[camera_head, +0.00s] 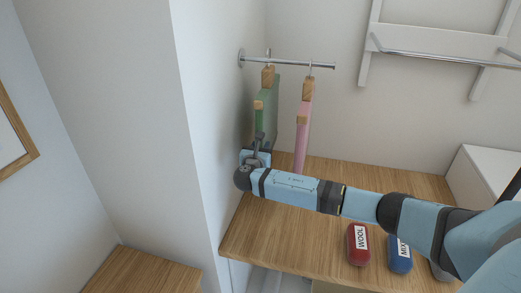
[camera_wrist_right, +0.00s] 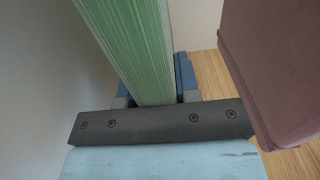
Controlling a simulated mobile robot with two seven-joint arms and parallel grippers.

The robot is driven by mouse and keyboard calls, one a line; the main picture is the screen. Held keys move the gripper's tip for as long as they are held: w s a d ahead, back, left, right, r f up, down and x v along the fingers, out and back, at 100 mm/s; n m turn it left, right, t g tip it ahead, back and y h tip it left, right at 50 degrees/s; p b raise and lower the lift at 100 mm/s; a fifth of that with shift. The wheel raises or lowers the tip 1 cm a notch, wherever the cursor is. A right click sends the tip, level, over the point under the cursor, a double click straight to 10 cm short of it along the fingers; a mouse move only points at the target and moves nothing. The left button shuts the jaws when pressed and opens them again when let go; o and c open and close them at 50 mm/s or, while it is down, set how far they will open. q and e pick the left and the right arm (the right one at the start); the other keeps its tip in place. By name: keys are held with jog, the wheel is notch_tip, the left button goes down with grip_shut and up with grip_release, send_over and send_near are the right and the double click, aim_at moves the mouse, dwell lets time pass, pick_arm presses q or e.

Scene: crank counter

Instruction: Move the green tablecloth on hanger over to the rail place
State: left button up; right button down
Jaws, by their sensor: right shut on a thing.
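The green tablecloth on hanger (camera_head: 269,110) hangs edge-on from the short metal rail (camera_head: 290,62) at the left wall, close to the rail's wall end. Its wooden hanger end and hook show above the cloth. My right gripper (camera_head: 258,142) is at the cloth's near edge, low down. In the right wrist view the green cloth (camera_wrist_right: 137,45) passes between the two fingers (camera_wrist_right: 152,92), which are shut on it. The fingertips are partly hidden by the cloth and gripper body. My left gripper is not in view.
A pink cloth on a hanger (camera_head: 302,140) hangs close to the right on the same rail. A second rail (camera_head: 440,56) is on the back wall at right. A red WOOL bottle (camera_head: 358,245) and a blue bottle (camera_head: 399,256) stand on the wooden counter (camera_head: 285,225).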

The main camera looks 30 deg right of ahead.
jog(key=shift+b+x, duration=0.65)
jog(key=shift+x, duration=2.25)
